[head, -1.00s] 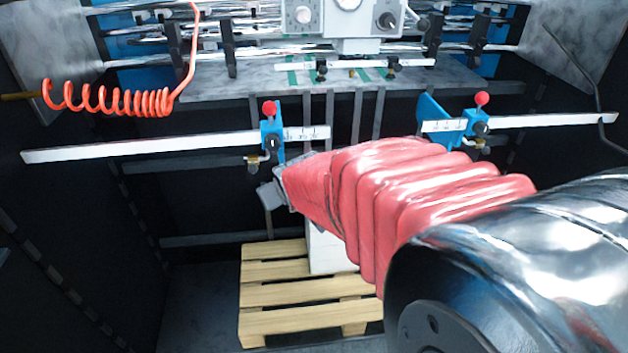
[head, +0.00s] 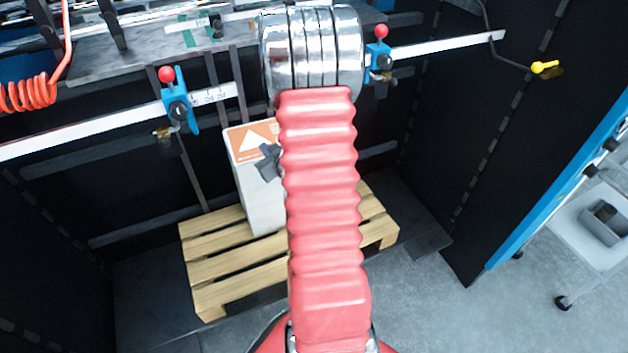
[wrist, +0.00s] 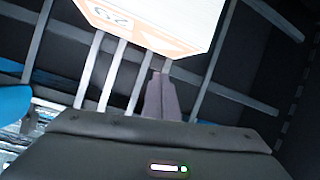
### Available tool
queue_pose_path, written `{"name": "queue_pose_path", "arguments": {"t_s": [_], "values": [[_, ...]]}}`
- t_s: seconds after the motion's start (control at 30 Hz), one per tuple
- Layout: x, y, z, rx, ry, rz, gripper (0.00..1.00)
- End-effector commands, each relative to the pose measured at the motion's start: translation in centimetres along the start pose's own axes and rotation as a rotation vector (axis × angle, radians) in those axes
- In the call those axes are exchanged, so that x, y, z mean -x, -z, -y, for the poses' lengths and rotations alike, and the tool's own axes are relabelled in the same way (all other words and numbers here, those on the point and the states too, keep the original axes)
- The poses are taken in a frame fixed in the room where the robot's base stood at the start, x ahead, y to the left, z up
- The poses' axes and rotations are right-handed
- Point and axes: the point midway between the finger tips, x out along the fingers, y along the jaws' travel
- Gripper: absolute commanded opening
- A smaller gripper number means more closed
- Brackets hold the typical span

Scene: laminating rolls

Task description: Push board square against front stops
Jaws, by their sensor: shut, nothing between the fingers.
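A tall white stack (head: 262,205) stands on the wooden pallet (head: 215,262); its top board (head: 250,138) is orange with a white arrow. My arm hides its right part in the head view. In the wrist view the board (wrist: 160,22) shows at the top, white with an orange edge. My gripper (head: 268,161) is a small dark shape in front of the stack in the head view. In the wrist view its fingers (wrist: 160,90) are together and empty, pointing just below the board's edge; I cannot tell whether they touch. Grey upright bars (wrist: 122,70) stand behind; I cannot tell which parts are the front stops.
Blue guides with red knobs sit on white ruled bars, at left (head: 178,105) and right (head: 379,60). An orange coiled hose (head: 30,92) hangs at the left. A grey cart (head: 600,225) stands at the far right, and bare floor lies right of the pallet.

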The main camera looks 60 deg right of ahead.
Motion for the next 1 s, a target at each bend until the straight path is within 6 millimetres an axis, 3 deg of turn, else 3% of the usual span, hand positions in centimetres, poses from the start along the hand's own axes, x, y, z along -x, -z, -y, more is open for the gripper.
{"name": "queue_pose_path", "arguments": {"t_s": [0.03, 0.27, 0.63, 0.8, 1.0], "values": [[-0.2, -1.5, -0.8, -0.013, -0.006, -0.012, 0.0], [-0.2, -6.1, -3.5, -0.069, -0.029, -0.112, 0.0], [2.7, -13.6, -6.9, -0.187, -0.094, -0.29, 0.0], [4.2, -15.5, -7.6, -0.226, -0.122, -0.353, 0.0], [4.7, -16.0, -7.9, -0.237, -0.132, -0.377, 0.0]]}}
